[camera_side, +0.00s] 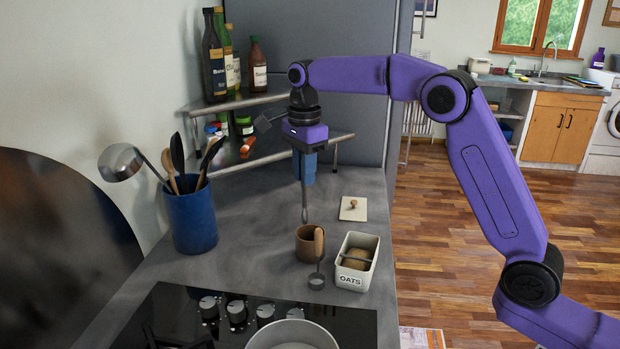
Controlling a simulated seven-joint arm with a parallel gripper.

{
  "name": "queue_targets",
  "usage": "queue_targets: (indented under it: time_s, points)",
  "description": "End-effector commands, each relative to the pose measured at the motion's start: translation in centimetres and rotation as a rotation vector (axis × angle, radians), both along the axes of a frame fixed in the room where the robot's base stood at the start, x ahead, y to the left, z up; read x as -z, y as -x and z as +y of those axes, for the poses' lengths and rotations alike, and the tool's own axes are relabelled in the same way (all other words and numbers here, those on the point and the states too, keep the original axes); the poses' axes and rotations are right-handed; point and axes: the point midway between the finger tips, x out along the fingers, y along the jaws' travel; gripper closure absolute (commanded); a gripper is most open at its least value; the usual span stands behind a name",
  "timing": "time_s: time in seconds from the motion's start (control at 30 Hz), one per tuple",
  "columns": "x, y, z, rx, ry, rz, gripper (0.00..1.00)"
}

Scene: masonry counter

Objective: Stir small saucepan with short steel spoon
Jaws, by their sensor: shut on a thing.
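My gripper (304,180) points straight down over the counter, with blue fingers shut on a short steel spoon (304,205). The spoon hangs upright below the fingers; its upper part is hidden between them. Its lower end is just above a brown cup (306,252) in the picture; I cannot tell whether it is directly over the cup's opening. The small saucepan (292,334) is at the bottom edge on the black hob, partly cut off by the frame. My gripper is well behind and above it.
A white OATS box (351,282) stands to the right, with a pale lid (353,208) behind. A blue crock (191,220) of utensils stands left. Bottles (214,62) fill a corner shelf. Counter left of the cup is clear.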

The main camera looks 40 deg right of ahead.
Motion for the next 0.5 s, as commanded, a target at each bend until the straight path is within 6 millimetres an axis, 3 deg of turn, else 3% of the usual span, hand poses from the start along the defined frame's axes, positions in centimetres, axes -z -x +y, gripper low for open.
queue_targets:
  time_s: [0.27, 0.5]
  points:
    - [-2.9, 6.5, 9.1, -0.01, -0.001, -0.001, 1.0]
    - [-5.0, 14.0, 15.6, -0.01, -0.002, -0.002, 1.0]
